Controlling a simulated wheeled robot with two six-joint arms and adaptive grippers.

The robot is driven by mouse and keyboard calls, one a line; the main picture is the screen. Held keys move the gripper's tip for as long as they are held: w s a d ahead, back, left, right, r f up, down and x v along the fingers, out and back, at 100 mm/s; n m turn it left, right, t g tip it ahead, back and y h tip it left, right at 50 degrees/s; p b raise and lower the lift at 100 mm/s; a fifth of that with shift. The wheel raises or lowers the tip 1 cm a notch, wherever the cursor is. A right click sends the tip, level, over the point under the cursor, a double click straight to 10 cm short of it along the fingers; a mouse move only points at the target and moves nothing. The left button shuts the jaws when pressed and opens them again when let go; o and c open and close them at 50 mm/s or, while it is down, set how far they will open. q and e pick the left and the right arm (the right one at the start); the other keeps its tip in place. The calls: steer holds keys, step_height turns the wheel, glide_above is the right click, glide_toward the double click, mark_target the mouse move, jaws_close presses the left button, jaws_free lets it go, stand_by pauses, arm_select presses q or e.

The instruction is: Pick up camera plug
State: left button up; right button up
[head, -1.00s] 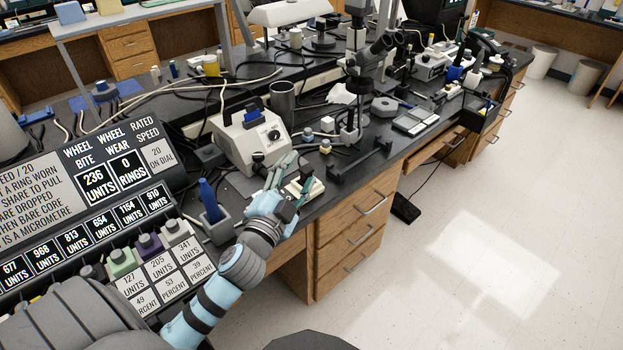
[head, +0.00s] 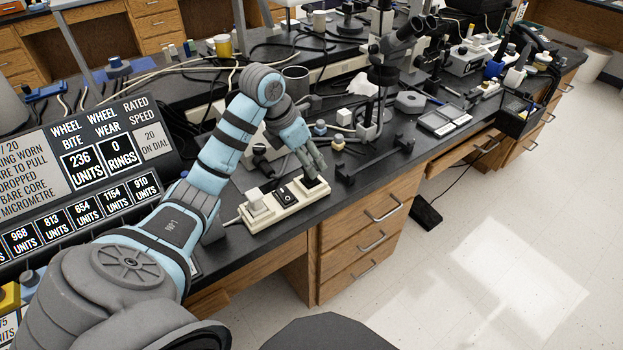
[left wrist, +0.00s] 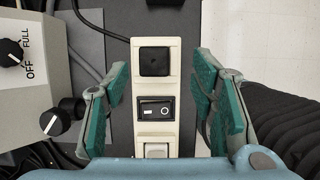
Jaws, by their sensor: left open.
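A cream power strip (head: 268,216) lies along the front edge of the black bench. It carries a black square plug (head: 316,184) at its right end, a black rocker switch (head: 285,195) in the middle and a white plug (head: 258,201) at its left end. No label shows which plug is the camera's. My left gripper (head: 314,166) is over the right end, pointing down. In the left wrist view its open green-padded fingers (left wrist: 160,102) stand either side of the strip, with the black plug (left wrist: 154,61), switch and white plug between or near them, untouched.
A grey control box with dials (left wrist: 25,55) stands beside the strip. Black brackets (head: 375,160) and a microscope (head: 390,60) are behind and to the right. The bench edge and wooden drawers (head: 370,235) lie in front. A display board (head: 85,175) stands left.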

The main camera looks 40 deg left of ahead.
arm_select(q)
steer(key=x, duration=0.3)
steer(key=b+x, duration=0.1)
steer(key=shift+a+f, duration=0.35)
steer(key=shift+w+f, duration=0.25)
steer(key=shift+f, duration=0.15)
steer(key=shift+r, duration=0.1)
jaws_close()
steer(key=shift+r, duration=0.1)
step_height(320, 180, up, 10)
steer(key=p, duration=0.3)
steer(key=shift+r, duration=0.2)
step_height(320, 180, up, 14)
steer(key=p, duration=1.4)
steer(key=shift+f, duration=0.25)
